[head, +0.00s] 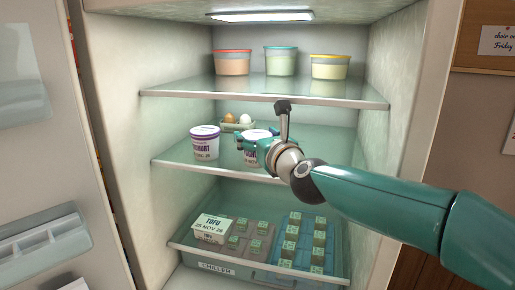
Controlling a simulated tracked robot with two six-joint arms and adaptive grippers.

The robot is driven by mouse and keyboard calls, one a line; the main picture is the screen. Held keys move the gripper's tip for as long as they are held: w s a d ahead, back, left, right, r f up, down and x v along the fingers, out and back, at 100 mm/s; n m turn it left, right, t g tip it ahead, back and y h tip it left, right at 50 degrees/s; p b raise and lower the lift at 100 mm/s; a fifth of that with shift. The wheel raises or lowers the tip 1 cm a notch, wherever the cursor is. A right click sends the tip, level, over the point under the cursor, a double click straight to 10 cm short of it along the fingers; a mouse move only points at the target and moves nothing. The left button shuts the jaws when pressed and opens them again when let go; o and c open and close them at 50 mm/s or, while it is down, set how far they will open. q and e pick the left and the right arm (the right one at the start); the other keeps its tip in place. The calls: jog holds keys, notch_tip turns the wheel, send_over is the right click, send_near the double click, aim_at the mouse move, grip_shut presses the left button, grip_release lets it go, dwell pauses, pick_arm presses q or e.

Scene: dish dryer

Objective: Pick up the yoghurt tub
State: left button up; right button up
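Two white yoghurt tubs with purple lettering are on the middle glass shelf (190,163) of an open fridge. The left tub (205,146) stands upright and free. The right tub (251,150) is partly hidden by my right gripper (254,146), which reaches in from the right. Its teal fingers lie at both sides of this tub. Whether they press on it, and whether the tub rests on the shelf, I cannot tell. My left gripper is not in view.
An egg holder (230,127) with eggs is behind the tubs. Several lidded containers (281,61) stand on the upper shelf (180,91). The fridge door (40,130) stands open at left.

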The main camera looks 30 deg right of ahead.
jog(key=c, duration=0.6)
jog(key=shift+r, duration=0.15)
